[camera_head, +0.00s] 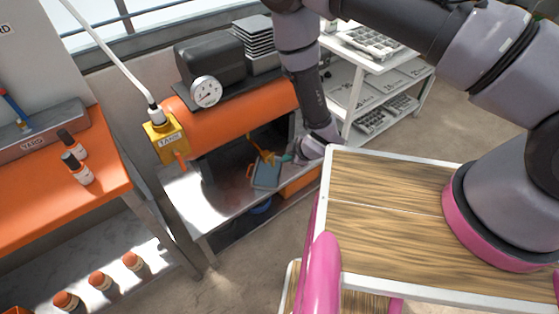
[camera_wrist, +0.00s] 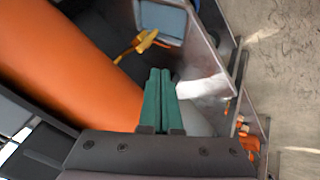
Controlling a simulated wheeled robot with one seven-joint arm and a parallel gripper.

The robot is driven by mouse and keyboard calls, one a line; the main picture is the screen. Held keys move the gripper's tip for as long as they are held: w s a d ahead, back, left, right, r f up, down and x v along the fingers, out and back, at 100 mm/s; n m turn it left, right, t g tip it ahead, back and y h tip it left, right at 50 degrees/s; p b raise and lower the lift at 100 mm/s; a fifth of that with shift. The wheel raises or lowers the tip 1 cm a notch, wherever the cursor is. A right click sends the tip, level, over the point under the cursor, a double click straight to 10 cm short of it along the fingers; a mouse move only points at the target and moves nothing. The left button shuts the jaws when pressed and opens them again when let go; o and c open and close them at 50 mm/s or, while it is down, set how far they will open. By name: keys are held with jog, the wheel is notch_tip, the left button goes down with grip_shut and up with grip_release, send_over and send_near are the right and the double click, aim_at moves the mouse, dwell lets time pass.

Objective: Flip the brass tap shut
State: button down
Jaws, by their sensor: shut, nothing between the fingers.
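A brass-yellow tap (camera_head: 263,153) with a lever-like arm shows under the orange drum, just above a blue-grey tray (camera_head: 266,180). In the wrist view the tap (camera_wrist: 140,42) lies ahead and to the left of my fingertips, beside the blue-grey tray (camera_wrist: 160,18). My gripper (camera_head: 287,157) reaches in from the right, close to the tap. Its teal fingers (camera_wrist: 159,70) are together and empty. A gap shows between the fingertips and the tap in the wrist view. The tap's mount is hard to make out.
The orange drum (camera_head: 225,121) hangs above a grey metal stand (camera_head: 192,205). A yellow block (camera_head: 170,144) with a white pipe sits at its left end. A wood-topped table (camera_head: 385,200) stands front right. An orange bench (camera_head: 60,205) with small bottles is at left.

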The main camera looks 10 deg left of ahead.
jog(key=shift+s+d+f+n, duration=0.25)
jog(key=shift+s+f+n, duration=0.05)
jog(key=shift+s+f, duration=0.35)
jog(key=w+a+f, duration=0.6)
jog(key=w+f, duration=0.1)
jog(key=f, duration=0.1)
jog(key=shift+w, duration=0.25)
